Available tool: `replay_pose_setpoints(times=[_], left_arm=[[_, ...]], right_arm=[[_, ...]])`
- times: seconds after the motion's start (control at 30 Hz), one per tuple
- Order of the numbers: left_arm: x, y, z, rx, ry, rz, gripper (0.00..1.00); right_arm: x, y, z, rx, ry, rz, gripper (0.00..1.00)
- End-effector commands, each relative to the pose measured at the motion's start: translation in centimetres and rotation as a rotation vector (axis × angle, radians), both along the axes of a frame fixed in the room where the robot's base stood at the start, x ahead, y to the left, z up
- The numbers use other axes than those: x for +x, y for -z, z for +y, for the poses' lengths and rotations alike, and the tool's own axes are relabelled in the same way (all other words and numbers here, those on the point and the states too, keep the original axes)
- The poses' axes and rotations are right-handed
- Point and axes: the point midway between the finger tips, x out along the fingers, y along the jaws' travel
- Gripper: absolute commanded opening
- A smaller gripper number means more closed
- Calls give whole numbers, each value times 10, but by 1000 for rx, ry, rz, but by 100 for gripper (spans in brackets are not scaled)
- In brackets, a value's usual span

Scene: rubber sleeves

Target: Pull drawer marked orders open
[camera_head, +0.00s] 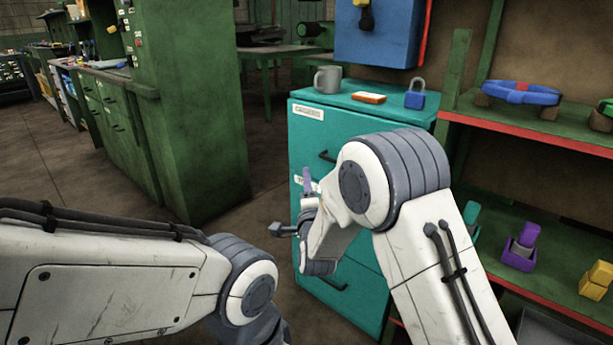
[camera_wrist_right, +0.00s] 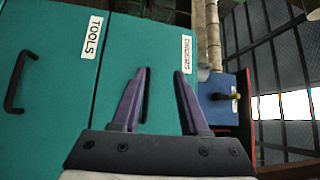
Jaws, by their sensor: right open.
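A teal cabinet (camera_head: 370,125) has stacked drawers, all shut. The top drawer's label (camera_head: 309,112) is too small to read surely in the head view; in the wrist view the matching label (camera_wrist_right: 187,54) seems to read ORDERS. Its dark handle (camera_head: 327,157) also shows in the wrist view (camera_wrist_right: 148,80), beside the left finger. My right gripper (camera_wrist_right: 160,90) is open and empty in front of this drawer, with the handle seen between its fingers; contact cannot be told. In the head view one purple finger (camera_head: 307,180) shows, the rest hidden by my arm. My left gripper is out of view.
The drawer below, marked TOOLS (camera_wrist_right: 92,37), has its own handle (camera_wrist_right: 20,80). A green shelf (camera_head: 560,138) stands right. Open floor (camera_head: 262,165) lies left.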

Motion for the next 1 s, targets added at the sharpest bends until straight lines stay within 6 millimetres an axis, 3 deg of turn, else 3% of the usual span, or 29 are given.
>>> replay_pose_setpoints(times=[0.2, 0.4, 0.83, 1.0], left_arm=[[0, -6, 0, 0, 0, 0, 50], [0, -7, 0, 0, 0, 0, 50], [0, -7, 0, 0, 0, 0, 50], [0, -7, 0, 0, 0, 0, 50]], right_arm=[[-45, 5, -2, -2, -3, 3, 44], [-70, 9, -5, 0, -2, 1, 44], [-76, 10, -6, -6, 0, 0, 45], [-73, 10, -7, -176, 19, -16, 45]])
